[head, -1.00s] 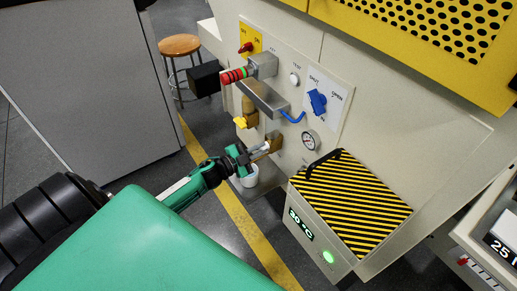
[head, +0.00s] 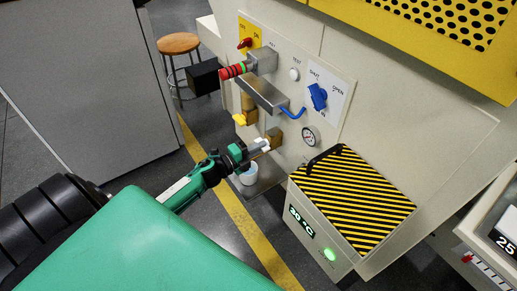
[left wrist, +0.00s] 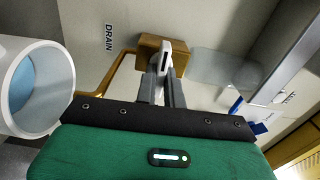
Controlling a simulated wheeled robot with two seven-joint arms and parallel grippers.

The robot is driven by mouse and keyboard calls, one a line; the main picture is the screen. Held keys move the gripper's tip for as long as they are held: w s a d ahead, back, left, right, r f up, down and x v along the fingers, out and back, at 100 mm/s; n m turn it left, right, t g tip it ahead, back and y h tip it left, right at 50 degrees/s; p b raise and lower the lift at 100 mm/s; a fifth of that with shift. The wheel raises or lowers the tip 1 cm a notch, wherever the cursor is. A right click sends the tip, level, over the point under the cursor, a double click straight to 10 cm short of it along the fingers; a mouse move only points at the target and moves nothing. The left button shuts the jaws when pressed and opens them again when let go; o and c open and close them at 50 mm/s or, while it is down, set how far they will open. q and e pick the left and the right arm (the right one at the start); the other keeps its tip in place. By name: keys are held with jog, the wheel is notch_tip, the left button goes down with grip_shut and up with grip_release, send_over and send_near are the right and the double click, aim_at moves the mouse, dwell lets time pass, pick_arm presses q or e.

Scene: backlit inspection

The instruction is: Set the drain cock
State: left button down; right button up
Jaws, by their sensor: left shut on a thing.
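The drain cock's brass body (head: 274,137) sticks out low on the machine's panel. It also shows in the left wrist view (left wrist: 148,46), beside the DRAIN label (left wrist: 109,39), with a small pale lever (left wrist: 166,55) in front. My left gripper (head: 264,146) is at the cock. In the left wrist view its two fingers (left wrist: 164,76) are closed together on the lever, and they hide part of it. A white cup (head: 248,174) stands below the cock; its open mouth (left wrist: 30,88) fills the left of the wrist view. My right gripper is not in view.
Above are a red-ringed handle (head: 232,71), a yellow knob (head: 239,119), a metal box (head: 262,95) and a blue selector (head: 317,97) marked SHUT and OPEN. A gauge (head: 309,136) sits right of the cock. A striped box (head: 352,200) juts out at lower right.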

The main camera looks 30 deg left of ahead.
pick_arm(q)
jog(key=shift+m, duration=0.3)
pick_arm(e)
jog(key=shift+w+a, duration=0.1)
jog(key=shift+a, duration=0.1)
pick_arm(q)
jog(key=c, duration=1.5)
grip_release()
jog(key=shift+s, duration=0.1)
